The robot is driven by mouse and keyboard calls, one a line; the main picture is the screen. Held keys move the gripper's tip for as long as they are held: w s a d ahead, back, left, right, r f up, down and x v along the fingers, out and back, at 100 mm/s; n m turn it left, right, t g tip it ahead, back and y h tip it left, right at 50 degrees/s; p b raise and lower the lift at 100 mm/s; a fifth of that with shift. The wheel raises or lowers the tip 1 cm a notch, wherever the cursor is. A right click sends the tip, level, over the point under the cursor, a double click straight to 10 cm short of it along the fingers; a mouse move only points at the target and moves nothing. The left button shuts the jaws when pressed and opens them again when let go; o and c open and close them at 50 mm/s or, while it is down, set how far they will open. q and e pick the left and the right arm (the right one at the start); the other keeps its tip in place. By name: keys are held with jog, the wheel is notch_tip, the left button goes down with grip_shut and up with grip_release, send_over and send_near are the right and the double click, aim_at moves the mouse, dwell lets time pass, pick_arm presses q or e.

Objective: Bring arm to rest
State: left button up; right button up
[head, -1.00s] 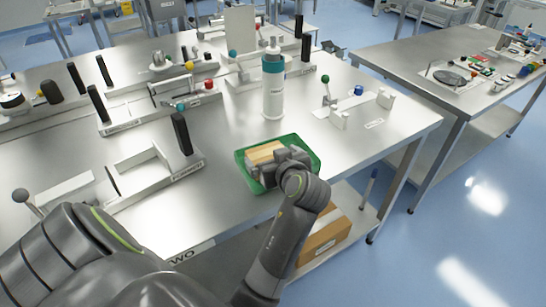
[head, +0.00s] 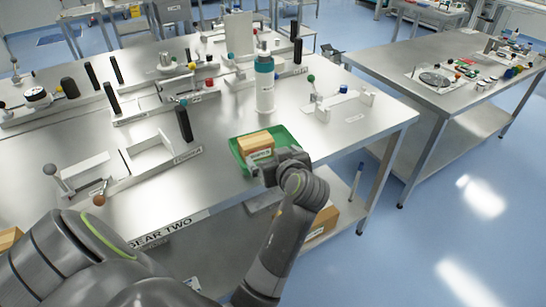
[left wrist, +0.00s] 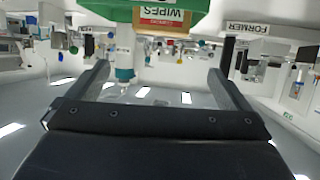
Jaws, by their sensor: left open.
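My left gripper (head: 267,172) is at the near edge of the green tray (head: 284,137) in the head view. In the left wrist view its two fingers (left wrist: 160,80) stand wide apart with nothing between them. A tan box (head: 256,145) sits in the tray on the metal table. The left wrist view, which looks upside down, shows the box's WIPES label (left wrist: 162,15) and the green tray (left wrist: 110,9) beyond the fingertips. My right gripper is not in view.
A white bottle with a teal top (head: 265,85) stands behind the tray. White fixtures with black handles (head: 184,124) fill the table's left side. A second metal table (head: 440,97) stands at right, with clear blue floor (head: 450,210) in front. A cardboard box (head: 322,222) is on the lower shelf.

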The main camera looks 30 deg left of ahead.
pick_arm(q)
jog(key=s+a+f+m+g+h, duration=0.25)
jog(key=s+f+m+h, duration=0.2)
jog(key=s+f, duration=0.75)
jog(key=s+d+f+m+g+h, duration=0.1)
jog(key=s+d+f+m+h, duration=0.15)
jog(key=s, duration=0.55)
jog(key=s+d+f+m+g+h, duration=0.1)
jog(key=s+f+m+h, duration=0.2)
jog(key=s, duration=0.5)
notch_tip(320, 180, down, 23)
jog(key=a+g, duration=0.1)
jog(key=a, duration=0.1)
jog(key=s+d+f+g, duration=0.1)
jog(key=s+d+f, duration=0.1)
jog(key=s+f, duration=1.3)
jog(key=shift+s+f, duration=0.2)
jog(key=shift+f, duration=0.6)
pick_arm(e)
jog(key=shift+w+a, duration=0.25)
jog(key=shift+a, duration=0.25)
